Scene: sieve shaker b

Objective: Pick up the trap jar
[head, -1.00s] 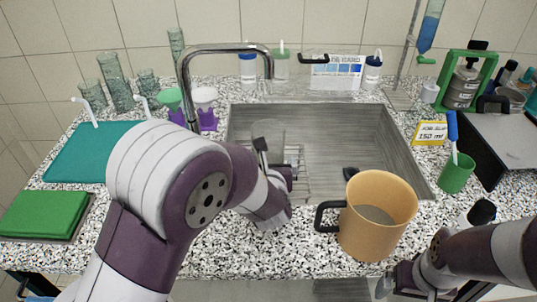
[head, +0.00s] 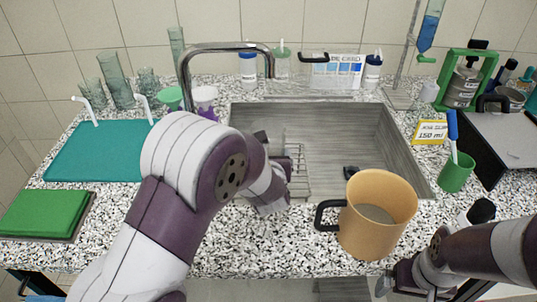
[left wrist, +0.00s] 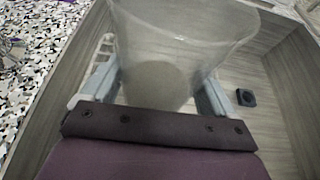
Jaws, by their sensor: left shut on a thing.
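A clear, see-through jar (left wrist: 165,50) with a wide rim stands between the two grey fingers of my left gripper (left wrist: 155,90) in the left wrist view. The gripper is shut on its sides, over the sink. In the head view my left gripper (head: 278,165) is at the sink's left part, partly behind my own wrist, and I cannot make out the jar clearly there. My right gripper (head: 405,280) is low at the bottom right, in front of the counter; its finger opening cannot be made out.
The steel sink (head: 350,130) has a wire rack (head: 298,172) at its left and a dark drain piece (left wrist: 246,97). A large orange jug (head: 378,225) stands at the sink's front edge. The faucet (head: 225,47) arches over the back left. A green cup (head: 456,172) stands right.

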